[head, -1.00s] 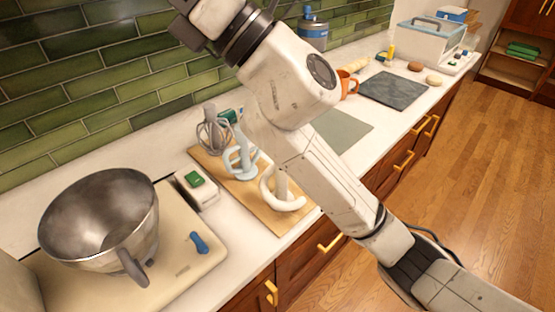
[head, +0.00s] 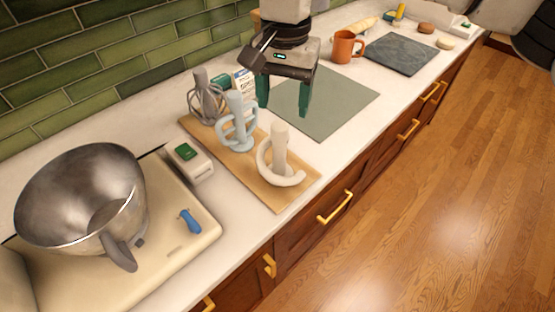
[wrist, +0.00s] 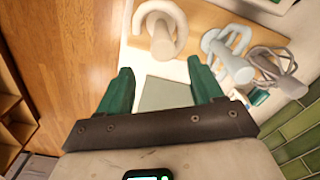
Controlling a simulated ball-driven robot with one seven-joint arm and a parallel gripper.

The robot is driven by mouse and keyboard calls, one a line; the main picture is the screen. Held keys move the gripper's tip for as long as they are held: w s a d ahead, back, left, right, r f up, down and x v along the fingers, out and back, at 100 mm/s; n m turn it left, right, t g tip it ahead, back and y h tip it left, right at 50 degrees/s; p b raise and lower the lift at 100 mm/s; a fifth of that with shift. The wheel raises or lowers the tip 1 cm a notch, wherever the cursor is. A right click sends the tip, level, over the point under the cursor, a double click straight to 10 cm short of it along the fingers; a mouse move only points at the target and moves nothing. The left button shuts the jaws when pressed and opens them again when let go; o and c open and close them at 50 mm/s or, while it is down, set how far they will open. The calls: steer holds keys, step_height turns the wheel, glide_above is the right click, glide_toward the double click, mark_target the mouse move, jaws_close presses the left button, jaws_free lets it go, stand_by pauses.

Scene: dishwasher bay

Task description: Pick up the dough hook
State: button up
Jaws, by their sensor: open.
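The dough hook (head: 280,158) is the cream, thick curved attachment at the near right end of a wooden board (head: 283,203), standing with its shaft up. In the wrist view the dough hook (wrist: 160,30) shows at the top, ahead of the fingers. My gripper (head: 284,108) is open and empty, with green fingers pointing down above the grey-green mat, behind and right of the hook in the head view. In the wrist view my gripper (wrist: 163,82) has its two fingers spread wide, with nothing between them but the mat beyond. It does not touch the hook.
A pale blue beater (head: 238,125) and a grey whisk (head: 208,100) stand on the same board, close beside the hook. A steel bowl (head: 80,200) stands left. An orange mug (head: 345,47) and dark slate (head: 402,54) lie right. The mat (head: 340,105) is bare.

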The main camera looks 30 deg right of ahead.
mark_target(279, 139)
steer(key=f, duration=0.3)
steer(key=f+p, duration=0.1)
steer(key=f, duration=0.2)
steer(key=f+p, duration=0.1)
steer(key=f, duration=0.3)
steer(key=shift+a, duration=0.4)
steer(key=shift+c, duration=0.5)
jaws_close()
steer(key=shift+w, duration=0.1)
